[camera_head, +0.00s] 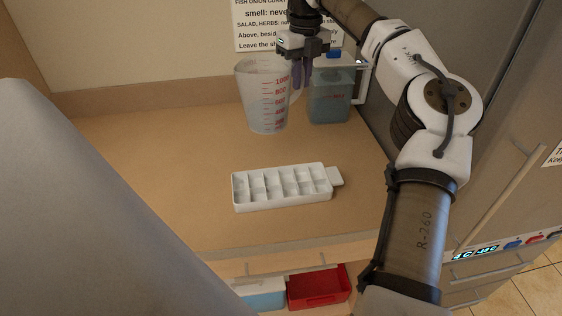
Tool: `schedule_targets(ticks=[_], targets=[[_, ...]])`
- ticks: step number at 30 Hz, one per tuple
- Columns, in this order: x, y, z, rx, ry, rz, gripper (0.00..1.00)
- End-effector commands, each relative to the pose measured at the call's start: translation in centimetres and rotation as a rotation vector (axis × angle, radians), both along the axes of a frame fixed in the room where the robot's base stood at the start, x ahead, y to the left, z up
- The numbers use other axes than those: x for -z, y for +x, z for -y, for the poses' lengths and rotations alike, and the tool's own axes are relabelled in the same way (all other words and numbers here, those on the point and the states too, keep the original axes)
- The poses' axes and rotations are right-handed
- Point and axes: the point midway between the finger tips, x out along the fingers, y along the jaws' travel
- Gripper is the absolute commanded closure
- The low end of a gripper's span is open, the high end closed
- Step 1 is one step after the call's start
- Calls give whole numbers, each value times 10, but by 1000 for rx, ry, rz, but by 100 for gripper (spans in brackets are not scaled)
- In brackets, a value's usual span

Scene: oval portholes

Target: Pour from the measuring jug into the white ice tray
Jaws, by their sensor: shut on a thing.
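The measuring jug (262,100) is clear with red graduation marks. It appears upright on the back of the wooden counter. My gripper (301,80) points down at the jug's right side, with its dark fingers shut on the jug at its handle. The handle is mostly hidden by the fingers. I cannot make out how much the jug holds. The white ice tray (283,202) lies flat on the counter in front of the jug, apart from it. Its compartments face up, and a small tab sticks out at its right end.
A clear pitcher (328,108) with grey-blue contents and a blue-topped lid stands close right of the jug. The fridge (500,130) bounds the right. Below the counter's front edge are a red bin (318,288) and a blue-white box (262,297). The counter left of the tray is clear.

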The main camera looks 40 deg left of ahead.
Motion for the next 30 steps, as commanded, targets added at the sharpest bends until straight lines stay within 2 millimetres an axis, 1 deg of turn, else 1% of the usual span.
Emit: schedule_targets(ticks=[1,8,12,21,30], targets=[[3,-3,-13,-72,0,-3,100],[28,-11,-60,-408,0,-3,100],[44,-20,-87,-614,1,-3,100],[79,-45,-139,-1058,0,-4,100],[110,-77,-181,-1491,-1,-2,100]])
